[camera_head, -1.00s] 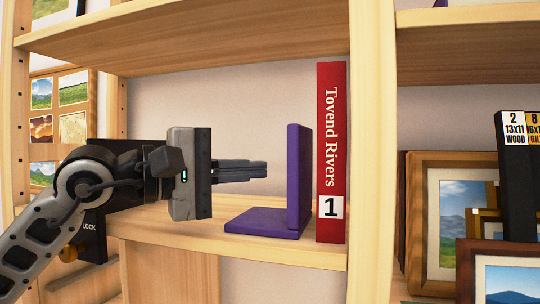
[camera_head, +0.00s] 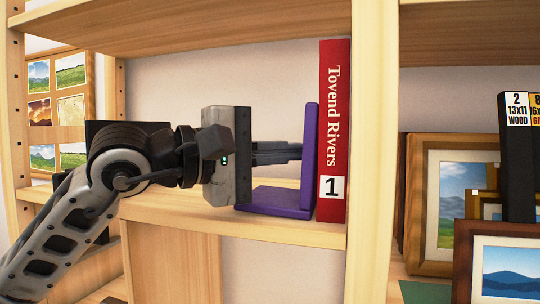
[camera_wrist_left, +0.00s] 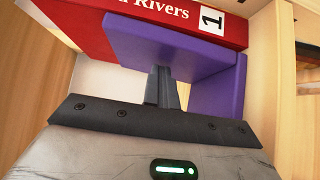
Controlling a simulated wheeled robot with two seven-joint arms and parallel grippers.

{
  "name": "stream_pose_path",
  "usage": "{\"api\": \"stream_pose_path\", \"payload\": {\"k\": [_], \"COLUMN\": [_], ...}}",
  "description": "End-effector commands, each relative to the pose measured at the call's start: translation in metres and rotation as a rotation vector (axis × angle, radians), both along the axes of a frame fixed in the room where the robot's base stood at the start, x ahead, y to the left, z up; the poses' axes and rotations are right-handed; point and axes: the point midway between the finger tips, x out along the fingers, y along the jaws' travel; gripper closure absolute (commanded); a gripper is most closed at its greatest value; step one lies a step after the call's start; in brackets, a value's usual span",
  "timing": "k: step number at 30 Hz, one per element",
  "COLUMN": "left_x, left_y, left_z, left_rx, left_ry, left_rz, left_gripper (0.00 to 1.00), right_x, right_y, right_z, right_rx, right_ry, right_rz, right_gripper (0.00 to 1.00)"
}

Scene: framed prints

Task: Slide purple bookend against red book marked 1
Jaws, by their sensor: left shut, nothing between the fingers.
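The red book (camera_head: 333,120) marked 1 stands upright at the right end of the shelf, beside the shelf's upright panel. The purple bookend (camera_head: 309,150) is L-shaped, with its upright plate next to the book's spine side and its base flat on the shelf toward the left. In the head view the plate looks very close to the book, perhaps touching at the bottom. My left gripper (camera_head: 300,152) is shut and empty, its fingertips at the bookend's upright plate. The left wrist view shows the shut fingers (camera_wrist_left: 165,88) reaching to the purple plate (camera_wrist_left: 165,50). My right gripper is out of view.
The shelf board (camera_head: 190,215) is bare left of the bookend. Another shelf board (camera_head: 200,30) lies above. Right of the upright panel (camera_head: 372,150) stand framed prints (camera_head: 440,215) and a black labelled item (camera_head: 517,160).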

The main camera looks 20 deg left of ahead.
Motion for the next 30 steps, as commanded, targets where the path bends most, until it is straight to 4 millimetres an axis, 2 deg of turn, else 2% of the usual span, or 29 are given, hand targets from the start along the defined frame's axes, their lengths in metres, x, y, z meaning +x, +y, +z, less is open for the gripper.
{"api": "stream_pose_path", "payload": {"k": [8,11,15,24,30], "left_x": [0.000,0.002,0.003,-0.045,-0.062], "left_y": [0.004,0.015,0.042,0.090,0.108], "left_z": [-0.001,-0.002,-0.003,-0.004,-0.002], "left_rx": [0.001,0.000,-0.003,0.001,0.000], "left_ry": [0.001,0.001,0.003,0.001,0.001], "left_rz": [0.000,0.002,0.000,-0.001,-0.004], "left_gripper": [1.00,1.00,1.00,1.00,1.00], "right_x": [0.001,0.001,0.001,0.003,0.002], "right_y": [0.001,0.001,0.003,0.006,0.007], "right_z": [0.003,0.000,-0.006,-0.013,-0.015], "right_rx": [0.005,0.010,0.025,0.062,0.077], "right_ry": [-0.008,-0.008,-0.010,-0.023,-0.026], "right_rz": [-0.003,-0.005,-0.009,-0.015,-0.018], "right_gripper": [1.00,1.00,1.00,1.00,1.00]}}
